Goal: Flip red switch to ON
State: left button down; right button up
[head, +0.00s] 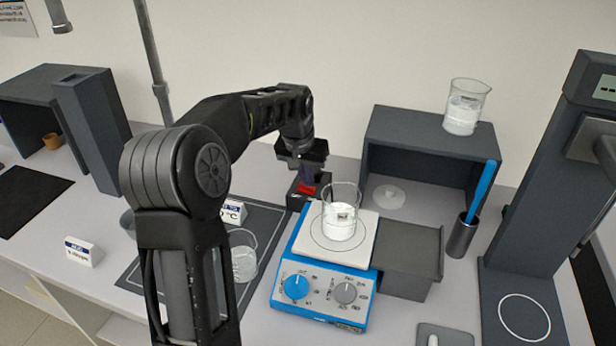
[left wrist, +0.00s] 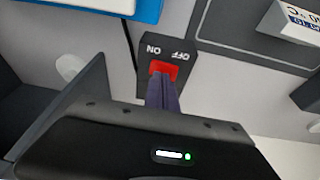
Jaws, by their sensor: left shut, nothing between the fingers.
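The red switch (left wrist: 164,69) sits in a dark switch box (left wrist: 181,50) marked ON and OFF in the left wrist view. In the head view the red switch (head: 306,189) shows behind the hotplate, at the foot of my left gripper. My left gripper (head: 305,180) is shut and empty, pointing down at the switch. In the left wrist view its closed fingertips (left wrist: 163,77) overlap the edge of the red rocker; I cannot tell whether they touch or press it. Which way the rocker is tilted is not clear. My right gripper is not in view.
A blue-and-white hotplate (head: 325,305) with a beaker (head: 340,214) on top stands just in front of the switch box. A dark shelf (head: 415,128) carries another beaker (head: 464,106) to the right. A third beaker (head: 243,257) stands on a dark mat near my left arm.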

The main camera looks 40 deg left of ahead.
pick_arm(q)
notch_tip(320, 180, up, 5)
jog(key=p, duration=0.3)
jog(key=shift+f+p, duration=0.1)
jog(key=shift+p, duration=0.2)
jog(key=shift+d+r+b, duration=0.1)
jog(key=shift+r+b, duration=0.2)
jog(key=shift+b, duration=0.3)
notch_tip(320, 180, up, 8)
jog(key=s+d, duration=0.2)
jog(key=shift+d+b, duration=0.3)
jog(key=shift+b, duration=0.15)
notch_tip(320, 180, up, 8)
jog(key=p, duration=0.8)
send_over(307, 189)
jog(key=s+d, duration=0.2)
jog(key=d, duration=0.1)
jog(key=shift+r, duration=2.45)
jog(key=shift+s, duration=0.1)
